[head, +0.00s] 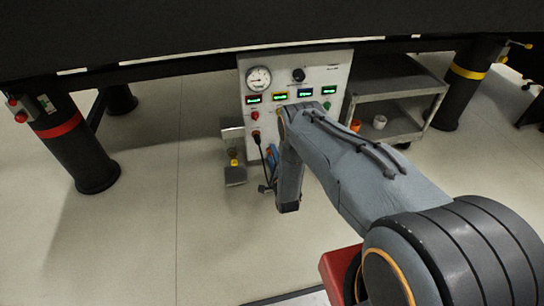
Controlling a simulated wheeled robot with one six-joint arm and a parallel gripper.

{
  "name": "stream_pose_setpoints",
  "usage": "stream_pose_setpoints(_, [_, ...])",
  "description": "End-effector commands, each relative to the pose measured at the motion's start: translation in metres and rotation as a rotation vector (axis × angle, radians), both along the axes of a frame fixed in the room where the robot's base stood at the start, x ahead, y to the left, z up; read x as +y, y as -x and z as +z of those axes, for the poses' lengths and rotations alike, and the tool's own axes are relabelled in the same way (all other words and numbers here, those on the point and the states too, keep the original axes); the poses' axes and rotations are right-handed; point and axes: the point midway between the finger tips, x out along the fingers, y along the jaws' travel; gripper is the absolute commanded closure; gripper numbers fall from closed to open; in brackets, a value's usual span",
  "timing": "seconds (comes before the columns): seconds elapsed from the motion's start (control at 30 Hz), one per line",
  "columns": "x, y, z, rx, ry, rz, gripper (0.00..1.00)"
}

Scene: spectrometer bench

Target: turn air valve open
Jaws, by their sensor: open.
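A white instrument panel (339,73) stands under the dark bench. It carries a round gauge, several lit displays, and knobs and buttons. I cannot tell for certain which fitting is the air valve. A small blue part (271,155) shows low on the panel, just left of my arm. A grey fitting with a yellow part (234,161) sits at the panel's left edge. My arm reaches from the lower right to the panel and bends down in front of it. My gripper's fingers cannot be made out; the arm covers part of the panel's lower middle.
A grey cart (388,88) with an orange item and a white cup (379,122) stands right of the panel. Black cables hang low on the panel. Thick bench legs (75,150) stand left and right (463,85). The floor (150,230) at left is clear.

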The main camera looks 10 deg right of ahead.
Motion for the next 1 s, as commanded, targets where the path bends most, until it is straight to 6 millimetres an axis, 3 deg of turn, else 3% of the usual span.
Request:
stream_pose_setpoints(0.17, [0.000, 0.013, 0.001, 0.001, 0.000, 0.000, 0.55])
stream_pose_setpoints(0.53, [0.000, 0.069, 0.000, 0.002, 0.000, -0.001, 0.55])
stream_pose_setpoints(1.0, [0.000, 0.078, 0.000, 0.000, 0.000, 0.000, 0.55])
